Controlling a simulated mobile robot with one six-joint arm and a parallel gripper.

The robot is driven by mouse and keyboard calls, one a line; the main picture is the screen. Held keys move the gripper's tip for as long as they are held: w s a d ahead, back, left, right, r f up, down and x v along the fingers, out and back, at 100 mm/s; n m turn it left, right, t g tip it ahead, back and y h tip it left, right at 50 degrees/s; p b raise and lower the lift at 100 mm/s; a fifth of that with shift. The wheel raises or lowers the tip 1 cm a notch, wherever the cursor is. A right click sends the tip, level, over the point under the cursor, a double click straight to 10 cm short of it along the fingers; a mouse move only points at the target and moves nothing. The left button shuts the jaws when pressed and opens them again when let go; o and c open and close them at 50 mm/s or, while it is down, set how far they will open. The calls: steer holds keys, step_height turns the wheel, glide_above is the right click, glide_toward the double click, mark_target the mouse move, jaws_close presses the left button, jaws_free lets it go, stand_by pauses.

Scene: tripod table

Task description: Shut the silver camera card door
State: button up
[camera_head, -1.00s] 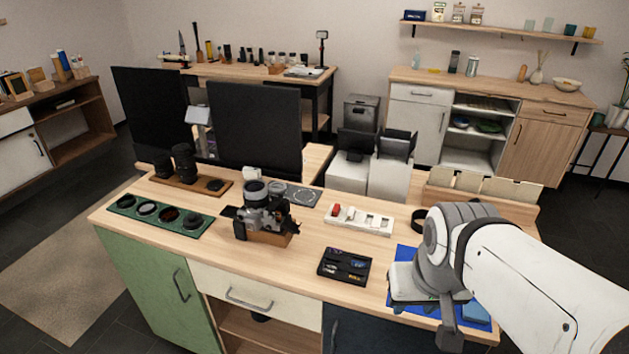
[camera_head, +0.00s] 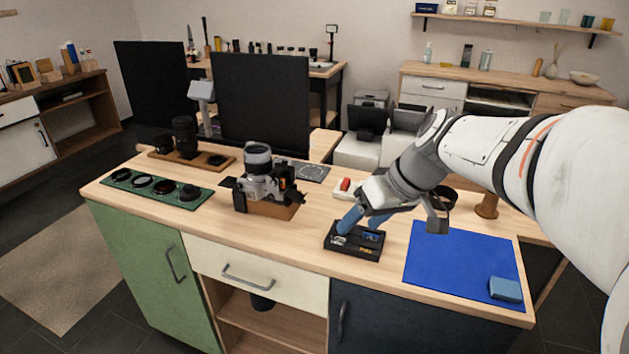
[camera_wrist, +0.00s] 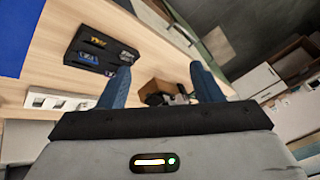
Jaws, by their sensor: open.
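The silver camera (camera_head: 262,186) sits upright on a wooden block (camera_head: 272,208) at the middle of the workbench, with its lens raised on top. I cannot make out its card door clearly. My gripper (camera_head: 362,220) is over the black card tray (camera_head: 354,242), to the right of the camera and apart from it. Its two blue fingers are spread and hold nothing. In the wrist view the fingers (camera_wrist: 160,85) stand wide apart, and the dark camera (camera_wrist: 168,98) shows small between them, partly hidden by my gripper.
A blue mat (camera_head: 465,262) with a blue block (camera_head: 505,289) lies at the right. A green filter tray (camera_head: 155,187) and a lens board (camera_head: 190,162) are at the left. A white holder (camera_head: 343,190) stands behind my gripper. The bench front is clear.

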mark_target(297, 195)
steer(key=w+a+f+n+y+b, duration=0.1)
steer(key=w+f+b, duration=0.1)
steer(key=w, duration=0.1)
steer(key=w+a+f+n+y+b, duration=0.1)
steer(key=w+f+b, duration=0.1)
steer(key=w+b, duration=0.1)
steer(key=w+a+f+n+y+b, duration=0.1)
steer(key=w+f+n+y+b, duration=0.1)
steer(key=w+b, duration=0.1)
steer(key=shift+w+t, duration=0.4)
steer(key=shift+w, duration=0.35)
steer(key=w+n+y+b, duration=0.1)
steer(key=w+b, duration=0.1)
steer(key=w+f+n+y+b, duration=0.1)
steer(key=w+b, duration=0.1)
steer(key=w, duration=0.1)
steer(key=w+n+t+y+b, duration=0.1)
steer(key=w+b, duration=0.1)
steer(key=shift+w+a+f+n, duration=0.25)
steer(key=shift+w+a+n, duration=0.1)
steer(key=shift+a+n, duration=0.05)
steer(key=shift+w, duration=0.25)
steer(key=x, duration=0.5)
steer(key=b+x, duration=0.1)
steer(key=x, duration=0.1)
steer(key=shift+w+a+r, duration=0.15)
steer(key=shift+w+a, duration=0.05)
steer(key=shift+a, duration=0.25)
